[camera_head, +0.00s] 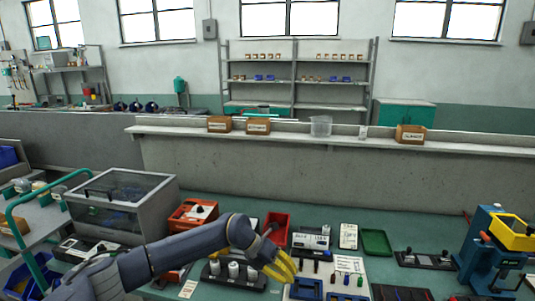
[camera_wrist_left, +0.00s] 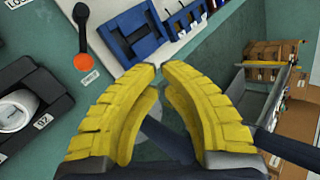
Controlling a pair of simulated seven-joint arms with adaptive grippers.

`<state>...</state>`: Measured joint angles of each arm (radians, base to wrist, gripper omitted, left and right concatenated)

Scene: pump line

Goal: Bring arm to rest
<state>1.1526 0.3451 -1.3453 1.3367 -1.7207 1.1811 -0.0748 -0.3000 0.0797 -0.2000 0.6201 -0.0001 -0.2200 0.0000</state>
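My left arm comes in from the lower left in the head view. Its yellow gripper (camera_head: 280,266) is over the workbench (camera_head: 335,217), by the white board with dark and blue parts. In the left wrist view the two yellow fingers (camera_wrist_left: 159,70) curve in until their tips meet or nearly meet. I see nothing held between the tips. My right gripper shows in neither view.
A clear-lidded box (camera_head: 118,200), an orange unit (camera_head: 192,216), a red bin (camera_head: 277,226) and a green tray (camera_head: 376,242) are on the bench. A blue press (camera_head: 480,258) with a yellow top stands at the right. A ledge (camera_head: 350,142) runs behind.

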